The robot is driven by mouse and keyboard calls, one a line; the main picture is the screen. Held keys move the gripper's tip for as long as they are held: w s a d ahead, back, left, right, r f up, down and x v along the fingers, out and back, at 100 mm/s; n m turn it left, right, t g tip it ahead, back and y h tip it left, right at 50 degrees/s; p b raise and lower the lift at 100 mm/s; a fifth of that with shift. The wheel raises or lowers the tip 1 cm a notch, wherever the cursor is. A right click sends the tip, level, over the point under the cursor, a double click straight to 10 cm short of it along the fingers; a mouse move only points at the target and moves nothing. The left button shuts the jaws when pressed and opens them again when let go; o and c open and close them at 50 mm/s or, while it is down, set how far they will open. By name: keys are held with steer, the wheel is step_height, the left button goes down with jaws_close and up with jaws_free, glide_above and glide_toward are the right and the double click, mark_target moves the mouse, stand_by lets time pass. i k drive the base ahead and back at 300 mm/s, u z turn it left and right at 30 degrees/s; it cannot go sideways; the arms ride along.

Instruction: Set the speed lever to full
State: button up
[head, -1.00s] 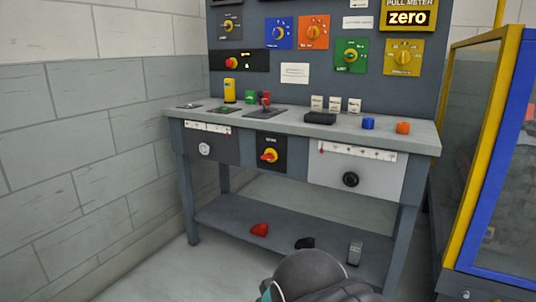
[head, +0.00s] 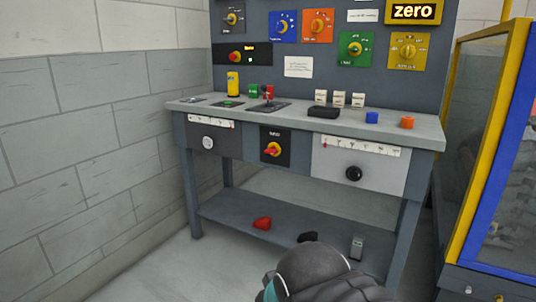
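A small lever with a red knob (head: 268,91) stands on a dark plate on the bench top, left of the middle. A red-and-yellow rotary handle (head: 271,149) sits on a black panel on the bench front. A black round knob (head: 353,173) sits below a white scale strip on the grey front panel to the right, and a pale knob (head: 208,142) sits below a similar strip on the left. The labels are too small to read, so I cannot tell which one is the speed lever. My gripper is not in view; only a dark part of my arm shows at the bottom.
The workbench (head: 425,137) stands against a dark backboard with several coloured dial plates. Its low shelf (head: 225,212) holds red, black and grey pedal-like pieces. A yellow-and-blue framed glass case (head: 490,150) stands close on the right. The floor at left front is clear.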

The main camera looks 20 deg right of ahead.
mark_target(264, 88)
steer(key=z, duration=0.6)
steer(key=i, duration=1)
steer(key=u, duration=0.05)
